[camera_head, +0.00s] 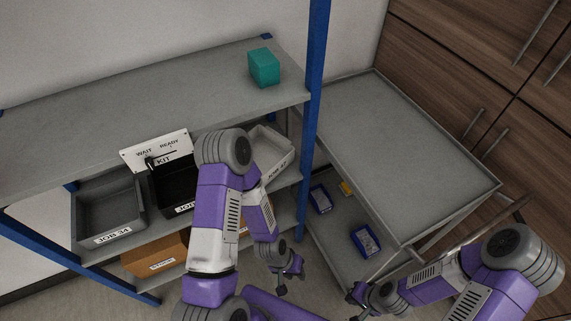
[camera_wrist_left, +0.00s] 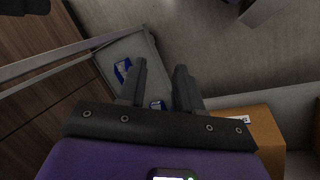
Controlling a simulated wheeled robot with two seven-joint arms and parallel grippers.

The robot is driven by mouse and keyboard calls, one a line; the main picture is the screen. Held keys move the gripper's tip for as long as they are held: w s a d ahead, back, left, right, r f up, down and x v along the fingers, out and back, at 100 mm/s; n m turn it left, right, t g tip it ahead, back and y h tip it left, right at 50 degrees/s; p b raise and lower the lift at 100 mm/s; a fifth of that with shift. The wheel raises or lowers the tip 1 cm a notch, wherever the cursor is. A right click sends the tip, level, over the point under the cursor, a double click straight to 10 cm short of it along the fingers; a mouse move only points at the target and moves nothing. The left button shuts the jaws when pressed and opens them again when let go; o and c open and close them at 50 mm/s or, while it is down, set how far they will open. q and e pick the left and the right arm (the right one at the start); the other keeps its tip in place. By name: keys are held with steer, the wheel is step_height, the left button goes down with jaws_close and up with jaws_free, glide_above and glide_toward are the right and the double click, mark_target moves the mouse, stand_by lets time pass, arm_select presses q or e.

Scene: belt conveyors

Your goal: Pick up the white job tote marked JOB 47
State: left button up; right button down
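The white job tote (camera_head: 270,149) stands on the rack's middle shelf, behind my left arm; its label (camera_head: 277,170) appears to read JOB 47. My arm hides its left part. My left gripper (camera_head: 289,272) hangs below and in front of the tote, apart from it. In the left wrist view its fingers (camera_wrist_left: 160,80) are spread with nothing between them. The tote cannot be made out in that view. My right gripper (camera_head: 362,294) is at lower right, small and partly hidden by its own arm, well away from the tote.
A grey tote (camera_head: 108,212) marked JOB 34 and a black tote (camera_head: 172,187) stand left of the white one. Orange bins (camera_head: 157,257) sit below. A blue post (camera_head: 314,110) and a grey cart (camera_head: 400,140) stand right.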

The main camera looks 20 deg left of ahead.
arm_select(q)
steer(key=shift+a, duration=0.15)
steer(key=w+a+r+m+t+y+b, duration=0.1)
steer(key=w+a, duration=0.4)
steer(key=w, duration=0.2)
steer(key=w+a+r+m+t+y+b, duration=0.1)
steer(key=w+a+m, duration=0.1)
steer(key=w+a, duration=0.4)
steer(key=w+a+r+m+t+b, duration=0.1)
steer(key=w+a+r, duration=0.2)
steer(key=w, duration=0.1)
steer(key=w+a+r+m+t, duration=0.1)
steer(key=w+a+r, duration=0.3)
steer(key=w, duration=0.1)
steer(key=w+a+r+m+t+b, duration=0.1)
steer(key=w+a+r, duration=0.2)
steer(key=w+r, duration=0.1)
steer(key=shift+w+a+r+b, duration=0.15)
steer(key=shift+w+b, duration=0.15)
steer(key=shift+w, duration=0.2)
